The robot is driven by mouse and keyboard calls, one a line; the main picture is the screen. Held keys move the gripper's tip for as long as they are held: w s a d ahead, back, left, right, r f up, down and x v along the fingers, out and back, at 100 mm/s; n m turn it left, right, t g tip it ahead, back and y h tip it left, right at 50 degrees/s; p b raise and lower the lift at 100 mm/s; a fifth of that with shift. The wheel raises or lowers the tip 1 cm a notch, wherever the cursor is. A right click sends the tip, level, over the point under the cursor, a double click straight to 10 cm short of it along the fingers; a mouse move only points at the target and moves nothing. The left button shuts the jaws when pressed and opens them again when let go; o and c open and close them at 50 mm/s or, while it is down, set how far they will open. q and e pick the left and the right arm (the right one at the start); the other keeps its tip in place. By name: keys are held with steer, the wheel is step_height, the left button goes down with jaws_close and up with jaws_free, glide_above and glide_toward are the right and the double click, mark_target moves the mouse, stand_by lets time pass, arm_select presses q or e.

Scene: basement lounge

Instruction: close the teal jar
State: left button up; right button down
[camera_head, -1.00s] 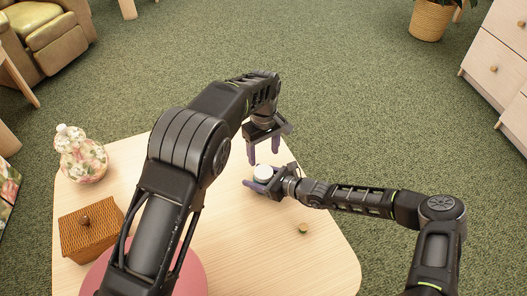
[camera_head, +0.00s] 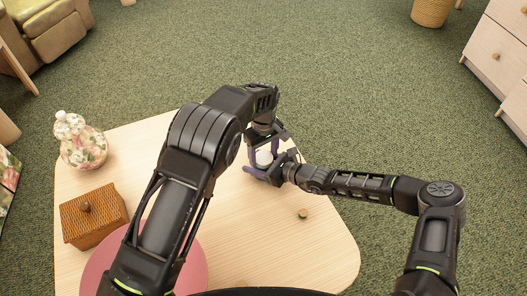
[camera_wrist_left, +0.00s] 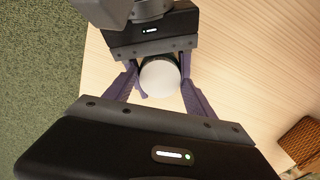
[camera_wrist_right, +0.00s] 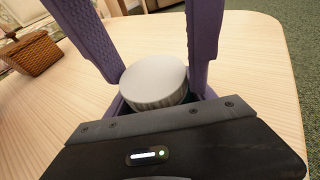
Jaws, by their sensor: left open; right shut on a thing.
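The jar shows mainly as its round white lid (camera_head: 264,158), upright above the right side of the table. In the right wrist view the ribbed lid (camera_wrist_right: 154,82) sits over the jar body, which is almost all hidden; I cannot tell how tightly it sits. My right gripper (camera_head: 260,173) is shut on the jar body from the right, below the lid. My left gripper (camera_head: 266,153) points down from above, open, with one finger on each side of the lid. The left wrist view shows the lid (camera_wrist_left: 159,78) between its fingers from above.
The table front right is clear. Drawers (camera_head: 495,50) stand at the right.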

arm_select(q)
steer(key=shift+c, duration=0.2)
steer(key=c, duration=1.2)
steer(key=shift+m, duration=0.9)
steer(key=shift+c, duration=0.2)
steer(key=o, duration=1.6)
steer(key=shift+c, duration=0.2)
steer(key=shift+r, duration=2.3)
steer(key=shift+o, duration=0.4)
steer(key=o, duration=0.4)
